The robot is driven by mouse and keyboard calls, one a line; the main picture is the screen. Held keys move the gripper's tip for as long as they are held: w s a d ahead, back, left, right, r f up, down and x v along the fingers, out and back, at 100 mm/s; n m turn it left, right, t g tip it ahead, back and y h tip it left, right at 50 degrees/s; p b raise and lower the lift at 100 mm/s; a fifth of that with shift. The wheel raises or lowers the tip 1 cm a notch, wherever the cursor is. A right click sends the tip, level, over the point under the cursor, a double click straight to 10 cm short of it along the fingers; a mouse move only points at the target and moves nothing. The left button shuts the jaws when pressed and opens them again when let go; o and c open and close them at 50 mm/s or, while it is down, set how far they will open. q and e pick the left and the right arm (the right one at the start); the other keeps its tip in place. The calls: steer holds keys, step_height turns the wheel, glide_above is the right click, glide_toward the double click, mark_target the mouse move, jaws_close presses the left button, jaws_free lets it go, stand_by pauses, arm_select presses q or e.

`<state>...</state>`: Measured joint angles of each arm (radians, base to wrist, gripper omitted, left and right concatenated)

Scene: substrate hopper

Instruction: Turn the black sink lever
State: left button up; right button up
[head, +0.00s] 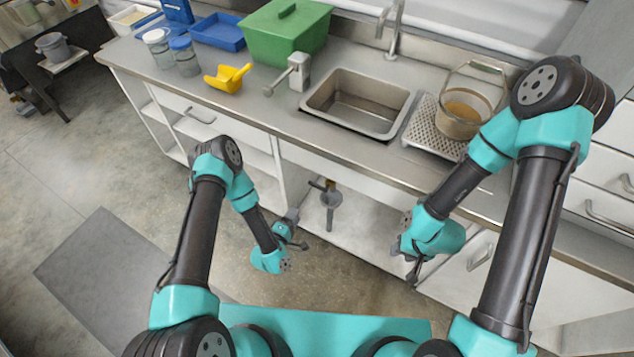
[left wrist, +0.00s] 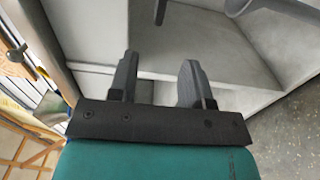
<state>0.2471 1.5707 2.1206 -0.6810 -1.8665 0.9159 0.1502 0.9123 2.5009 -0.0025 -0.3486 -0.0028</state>
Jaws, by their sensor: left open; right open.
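A grey lever fixture (head: 290,74) stands on the counter just left of the sink basin (head: 358,102), its handle pointing left toward the front edge. A dark pipe fitting with a small lever (head: 328,192) is in the open cabinet under the sink. My left gripper (head: 300,232) is open and empty, low in front of the cabinet, a little below and left of the fitting. In the left wrist view its spread fingers (left wrist: 157,80) face the pale cabinet interior. My right gripper (head: 403,262) is open and empty, low in front of the cabinet's right side.
A tall faucet (head: 392,28) stands behind the sink. A green bin (head: 286,35), blue tray (head: 218,32), yellow scoop (head: 227,78) and lidded jars (head: 185,56) are left. A glass vessel (head: 466,105) sits on a perforated rack (head: 428,125). The counter's front edge (head: 240,113) overhangs the cabinets.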

mark_target(314, 186)
arm_select(q)
steer(key=shift+w, duration=0.1)
steer(key=x, duration=1.7)
steer(key=shift+w, duration=0.15)
steer(key=shift+c, duration=0.3)
jaws_close()
